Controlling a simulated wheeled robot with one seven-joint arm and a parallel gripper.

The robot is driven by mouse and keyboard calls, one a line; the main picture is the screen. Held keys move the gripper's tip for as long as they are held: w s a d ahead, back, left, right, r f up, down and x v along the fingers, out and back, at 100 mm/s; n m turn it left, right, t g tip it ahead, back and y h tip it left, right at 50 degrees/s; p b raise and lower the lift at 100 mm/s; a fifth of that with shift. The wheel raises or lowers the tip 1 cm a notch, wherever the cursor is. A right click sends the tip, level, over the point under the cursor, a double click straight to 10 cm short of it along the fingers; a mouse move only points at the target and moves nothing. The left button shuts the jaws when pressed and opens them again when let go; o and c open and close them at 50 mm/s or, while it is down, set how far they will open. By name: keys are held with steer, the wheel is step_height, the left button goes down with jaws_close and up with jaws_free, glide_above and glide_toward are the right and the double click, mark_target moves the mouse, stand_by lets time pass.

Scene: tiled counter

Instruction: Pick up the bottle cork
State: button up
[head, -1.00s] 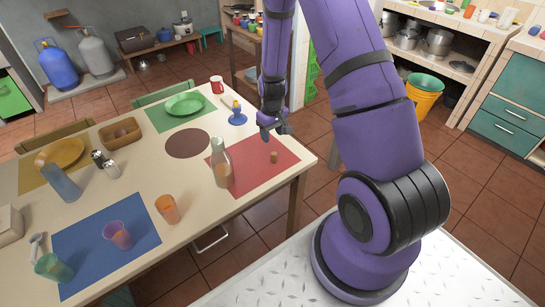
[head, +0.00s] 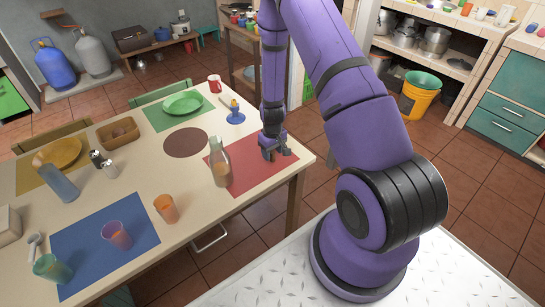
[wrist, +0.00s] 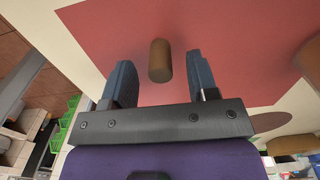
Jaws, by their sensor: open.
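The bottle cork (wrist: 160,60) is a small brown cylinder on the red placemat (wrist: 200,30). My gripper (wrist: 158,72) is open, with nothing held. In the head view my gripper (head: 277,154) is low over the red placemat and hides the cork. A glass bottle (head: 221,163) stands upright just left of my gripper, on the mat's left part.
An egg cup (head: 236,116) and a red mug (head: 215,84) stand behind my gripper. An orange cup (head: 166,208) stands left of the bottle. The front part of the red placemat is clear, and the table's right edge is close.

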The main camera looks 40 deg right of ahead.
steer(key=shift+f, duration=0.55)
steer(key=c, duration=1)
